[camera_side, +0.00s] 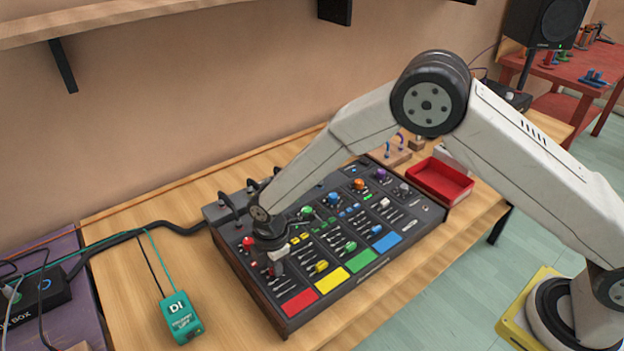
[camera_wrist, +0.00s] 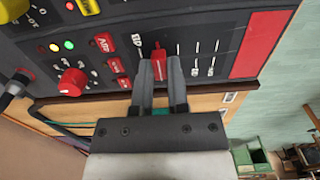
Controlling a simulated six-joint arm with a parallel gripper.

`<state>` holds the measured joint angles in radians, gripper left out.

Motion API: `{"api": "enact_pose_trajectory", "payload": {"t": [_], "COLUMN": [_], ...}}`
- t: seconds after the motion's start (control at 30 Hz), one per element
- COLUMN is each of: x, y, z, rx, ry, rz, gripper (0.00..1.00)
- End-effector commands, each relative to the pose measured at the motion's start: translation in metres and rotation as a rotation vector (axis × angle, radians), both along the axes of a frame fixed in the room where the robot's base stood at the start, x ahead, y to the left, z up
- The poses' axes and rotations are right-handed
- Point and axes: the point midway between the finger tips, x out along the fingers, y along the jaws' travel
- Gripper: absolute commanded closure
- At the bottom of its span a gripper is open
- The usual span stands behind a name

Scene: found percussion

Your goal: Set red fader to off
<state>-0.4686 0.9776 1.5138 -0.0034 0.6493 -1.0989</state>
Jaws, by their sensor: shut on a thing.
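The red fader (camera_wrist: 158,56) is on the mixer's red channel, with its cap between my fingertips in the wrist view. My gripper (camera_wrist: 159,72) is shut on it. The cap sits nearer the channel's small red buttons than the red pad (camera_wrist: 264,42); scale marks lie between it and the pad. In the side view my gripper (camera_side: 277,262) points down over the mixer's left column, above the red pad (camera_side: 299,303). The fader cap cannot be made out there. Which end is off cannot be read.
The dark mixer (camera_side: 372,274) lies on a wooden table, with other coloured knobs, faders and pads close by. A red knob (camera_wrist: 72,82) sits beyond the red buttons. A teal box (camera_side: 181,318) is left of the mixer, and a red tray (camera_side: 440,180) is behind right.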

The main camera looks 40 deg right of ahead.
Motion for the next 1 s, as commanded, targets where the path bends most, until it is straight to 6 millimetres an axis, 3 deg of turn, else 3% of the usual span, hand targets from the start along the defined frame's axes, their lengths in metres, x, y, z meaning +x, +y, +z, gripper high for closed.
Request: {"api": "enact_pose_trajectory", "payload": {"t": [0.8, 1.0], "x": [0.0003, -0.0075], "y": [0.0, 0.0004], "z": [0.0007, 0.0009], "rx": [0.0, 0.0], "ry": [-0.001, 0.001], "rz": [0.0, 0.001], "gripper": [1.0, 1.0]}}
